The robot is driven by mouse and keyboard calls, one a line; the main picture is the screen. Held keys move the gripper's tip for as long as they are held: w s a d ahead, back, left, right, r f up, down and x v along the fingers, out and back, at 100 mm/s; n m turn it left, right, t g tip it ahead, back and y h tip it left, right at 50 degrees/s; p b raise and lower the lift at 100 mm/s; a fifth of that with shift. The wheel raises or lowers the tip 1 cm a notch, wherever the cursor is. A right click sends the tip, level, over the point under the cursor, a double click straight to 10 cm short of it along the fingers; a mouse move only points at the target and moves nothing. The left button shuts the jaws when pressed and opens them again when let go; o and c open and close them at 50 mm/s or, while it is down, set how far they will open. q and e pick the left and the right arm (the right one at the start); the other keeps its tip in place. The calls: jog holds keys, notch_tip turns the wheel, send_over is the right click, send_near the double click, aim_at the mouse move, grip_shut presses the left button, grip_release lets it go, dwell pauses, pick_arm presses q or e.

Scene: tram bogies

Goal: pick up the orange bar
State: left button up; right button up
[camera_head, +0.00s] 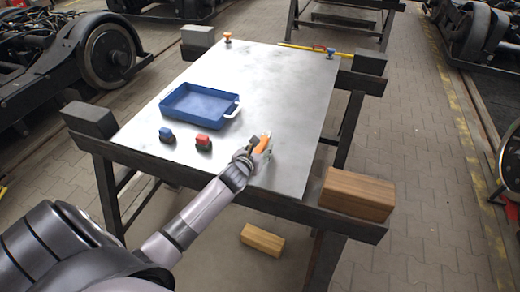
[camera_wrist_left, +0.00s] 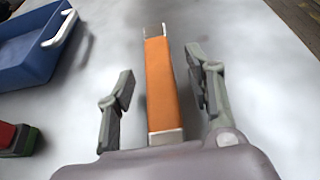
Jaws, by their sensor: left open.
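The orange bar (camera_wrist_left: 160,85) has bare silver-grey ends and shows between the two fingers in the left wrist view. It also shows in the head view (camera_head: 264,143), partly hidden by my gripper, near the front of the metal tabletop. My left gripper (camera_wrist_left: 160,92) is open, with one finger on each side of the bar. Gaps show between the fingers and the bar. In the head view my left gripper (camera_head: 256,148) is right at the bar. I cannot tell its exact height over the tabletop. My right gripper is not in view.
A blue tray (camera_head: 198,104) with a white handle lies left of the bar. A wooden block (camera_head: 357,194) sits on the frame's right end. The tabletop's (camera_head: 285,85) middle is clear.

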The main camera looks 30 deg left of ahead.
pick_arm(q)
jog(key=shift+w+a+f, duration=0.15)
jog(key=shift+w+f, duration=0.1)
jog(key=shift+w, duration=0.35)
jog(key=shift+f, duration=0.1)
